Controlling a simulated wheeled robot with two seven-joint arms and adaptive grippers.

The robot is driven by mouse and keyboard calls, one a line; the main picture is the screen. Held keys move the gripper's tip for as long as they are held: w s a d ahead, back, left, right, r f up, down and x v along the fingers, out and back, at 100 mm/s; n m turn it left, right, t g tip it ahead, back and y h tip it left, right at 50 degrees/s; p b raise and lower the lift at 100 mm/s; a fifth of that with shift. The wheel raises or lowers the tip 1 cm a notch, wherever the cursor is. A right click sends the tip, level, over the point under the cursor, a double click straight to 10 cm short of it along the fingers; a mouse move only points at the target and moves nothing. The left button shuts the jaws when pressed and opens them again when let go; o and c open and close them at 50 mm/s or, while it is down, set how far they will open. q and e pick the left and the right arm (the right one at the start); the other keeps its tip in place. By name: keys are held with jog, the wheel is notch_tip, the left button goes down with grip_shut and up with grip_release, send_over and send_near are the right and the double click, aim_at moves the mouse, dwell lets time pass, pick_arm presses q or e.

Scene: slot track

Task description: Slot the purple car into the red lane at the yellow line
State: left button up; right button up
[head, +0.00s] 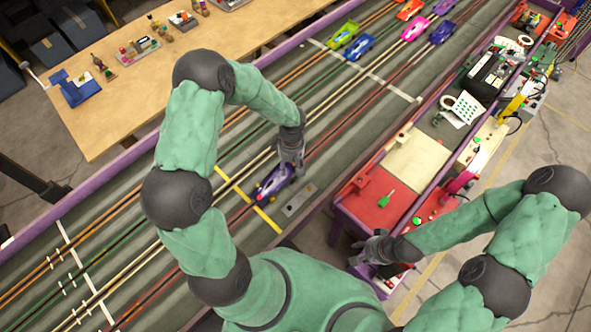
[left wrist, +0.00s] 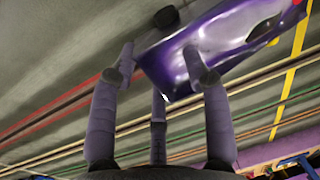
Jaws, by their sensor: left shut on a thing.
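The purple car (head: 272,182) is in my left gripper (head: 289,163), over the track by the yellow line (head: 248,199). In the left wrist view the car (left wrist: 225,42) sits between the fingers (left wrist: 160,75), its glossy body slanted across the picture. The yellow line (left wrist: 290,85) shows to its right there. The red lane (head: 330,143) runs diagonally past the car; it also shows in the left wrist view (left wrist: 50,118). I cannot tell whether the car touches the track. My right gripper (head: 372,248) hangs by the red-topped bench, its fingers too small to read.
A small grey plate (head: 299,199) lies on the track right of the car. Several other cars, such as a green one (head: 343,34) and a pink one (head: 415,28), stand farther up the track. A cluttered purple bench (head: 345,204) is at right, a wooden table (head: 120,121) at upper left.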

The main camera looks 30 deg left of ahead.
pick_arm(q)
jog(key=shift+w+f, duration=0.25)
jog(key=shift+f, duration=0.15)
pick_arm(e)
jog(key=shift+f, duration=0.4)
pick_arm(q)
jog(key=shift+w+a, duration=0.1)
jog(key=shift+w, duration=0.15)
pick_arm(e)
jog(key=shift+f, duration=0.2)
pick_arm(q)
jog(key=shift+s+a, duration=0.1)
jog(key=shift+a, duration=0.05)
jog(key=shift+b, duration=0.6)
pick_arm(e)
jog(key=shift+s+d+f, duration=0.1)
jog(key=shift+d+f, duration=0.1)
jog(key=shift+f, duration=0.15)
pick_arm(q)
jog(key=shift+s+f+b, duration=0.3)
jog(key=shift+b, duration=0.15)
pick_arm(e)
jog(key=shift+s+d+f, duration=0.15)
jog(key=shift+d+f, duration=0.05)
jog(key=shift+f, duration=0.25)
pick_arm(q)
jog(key=o, duration=1.3)
jog(key=shift+s, duration=0.1)
jog(key=shift+o, duration=0.2)
